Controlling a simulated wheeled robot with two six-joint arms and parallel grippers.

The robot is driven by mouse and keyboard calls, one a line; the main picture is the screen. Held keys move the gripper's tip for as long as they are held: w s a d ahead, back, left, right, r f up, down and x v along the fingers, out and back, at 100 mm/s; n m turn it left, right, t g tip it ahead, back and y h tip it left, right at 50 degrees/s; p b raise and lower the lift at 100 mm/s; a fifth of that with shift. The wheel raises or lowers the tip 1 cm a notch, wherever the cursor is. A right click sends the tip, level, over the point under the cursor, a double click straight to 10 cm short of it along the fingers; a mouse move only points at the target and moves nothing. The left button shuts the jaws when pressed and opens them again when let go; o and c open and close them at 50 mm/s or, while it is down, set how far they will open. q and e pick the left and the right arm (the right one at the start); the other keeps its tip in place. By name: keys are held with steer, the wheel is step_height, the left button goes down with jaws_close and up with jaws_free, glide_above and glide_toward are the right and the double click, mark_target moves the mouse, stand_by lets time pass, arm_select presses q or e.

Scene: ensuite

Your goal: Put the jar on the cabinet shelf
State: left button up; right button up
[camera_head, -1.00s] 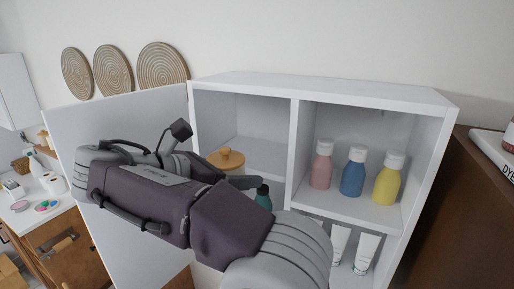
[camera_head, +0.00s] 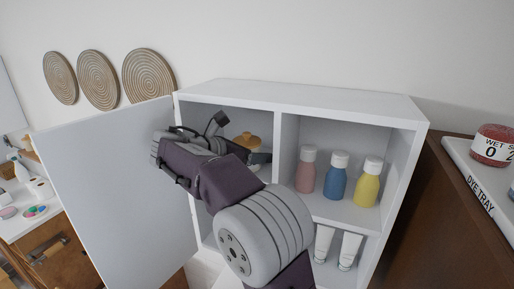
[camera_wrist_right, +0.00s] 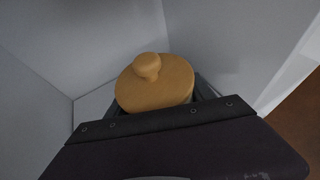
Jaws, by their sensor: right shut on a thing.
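The jar shows its round wooden lid with a knob (camera_head: 246,139), in the upper left compartment of the white cabinet (camera_head: 300,98). My right gripper (camera_head: 259,157) is shut on the jar, reaching into that compartment. In the right wrist view the lid (camera_wrist_right: 160,85) lies just beyond the dark gripper body, between white cabinet walls. The jar's body is hidden below the lid and behind the gripper. My arm covers most of the left shelf, so I cannot tell whether the jar touches it. My left gripper is not in view.
The cabinet door (camera_head: 120,190) stands open at left. Pink (camera_head: 307,170), blue (camera_head: 337,177) and yellow (camera_head: 368,182) bottles fill the right compartment, with white tubes (camera_head: 335,247) below. A red-and-white jar (camera_head: 492,146) stands on a dye tray (camera_head: 470,172) at right.

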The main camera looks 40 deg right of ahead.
steer(key=shift+w+d+r, duration=0.15)
steer(key=shift+w+d, duration=0.05)
steer(key=shift+d, duration=0.25)
steer(key=shift+w+d+r, duration=0.1)
steer(key=shift+w+d, duration=0.05)
steer(key=shift+d, duration=0.25)
steer(key=shift+w+f+p, duration=0.1)
steer(key=shift+w+p, duration=0.05)
steer(key=shift+p, duration=0.45)
steer(key=shift+f, duration=0.25)
steer(key=shift+f+b, duration=0.1)
steer(key=shift+b, duration=0.2)
steer(key=o, duration=1.6)
steer(key=shift+a, duration=0.15)
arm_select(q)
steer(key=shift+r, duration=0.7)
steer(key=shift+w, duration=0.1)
